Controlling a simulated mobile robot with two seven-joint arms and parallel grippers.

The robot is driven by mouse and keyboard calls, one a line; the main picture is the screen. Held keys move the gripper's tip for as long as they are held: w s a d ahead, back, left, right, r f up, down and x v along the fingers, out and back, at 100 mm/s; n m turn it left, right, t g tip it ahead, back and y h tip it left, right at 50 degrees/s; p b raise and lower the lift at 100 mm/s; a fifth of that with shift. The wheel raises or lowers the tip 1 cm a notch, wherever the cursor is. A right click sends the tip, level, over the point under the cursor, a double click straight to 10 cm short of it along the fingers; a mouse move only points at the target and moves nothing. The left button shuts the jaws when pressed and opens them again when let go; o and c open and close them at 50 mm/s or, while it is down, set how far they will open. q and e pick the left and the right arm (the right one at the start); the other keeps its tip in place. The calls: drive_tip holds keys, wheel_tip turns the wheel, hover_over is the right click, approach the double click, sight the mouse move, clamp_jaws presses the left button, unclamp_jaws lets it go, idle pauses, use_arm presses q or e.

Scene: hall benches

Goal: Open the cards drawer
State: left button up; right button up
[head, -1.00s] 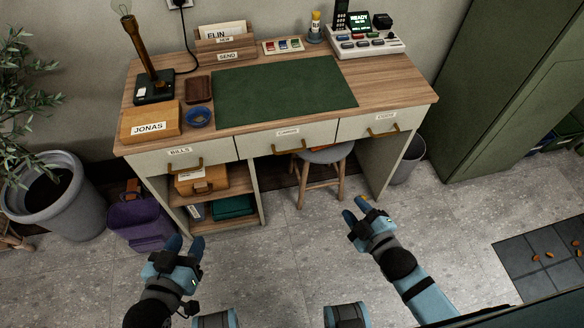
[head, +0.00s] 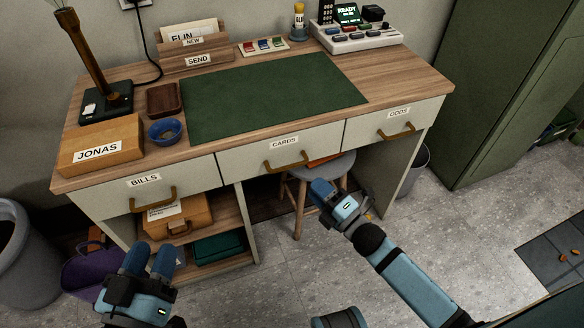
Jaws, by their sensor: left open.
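The cards drawer (head: 240,163) is the middle drawer of the wooden desk, with a pale front, a CARDS label (head: 284,142) and a brass bow handle (head: 287,160). It looks shut, its front in line with its neighbours. My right gripper (head: 320,190) is in front of and below this handle, apart from it in the picture; its fingers overlap from this angle, so their gap is unclear. My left gripper (head: 150,257) is open and empty, low in front of the desk's left side, below the bills drawer.
The bills drawer (head: 190,182) and odds drawer (head: 420,118) flank it, both looking shut. A round stool (head: 300,215) stands beneath the cards drawer, close behind my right gripper. Shelves with a box (head: 195,212) are at left. Clear floor (head: 440,235) lies right.

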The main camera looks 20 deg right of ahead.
sight(293, 165)
use_arm(q)
drive_tip(key=shift+s+d+r+t+h+b, duration=0.15)
drive_tip(key=shift+r+t+h+b, duration=0.1)
drive_tip(key=shift+r, duration=0.25)
drive_tip(key=shift+w+d+r+t+h+b, duration=0.1)
drive_tip(key=shift+d+r+t+h+b, duration=0.15)
drive_tip(key=shift+r, duration=0.3)
drive_tip(key=shift+s+d+r+t+h+b, duration=0.1)
drive_tip(key=shift+r+t+h+b, duration=0.15)
drive_tip(key=shift+r, duration=0.25)
use_arm(e)
drive_tip(key=shift+x, duration=4.65)
drive_tip(key=shift+f, duration=0.1)
clamp_jaws()
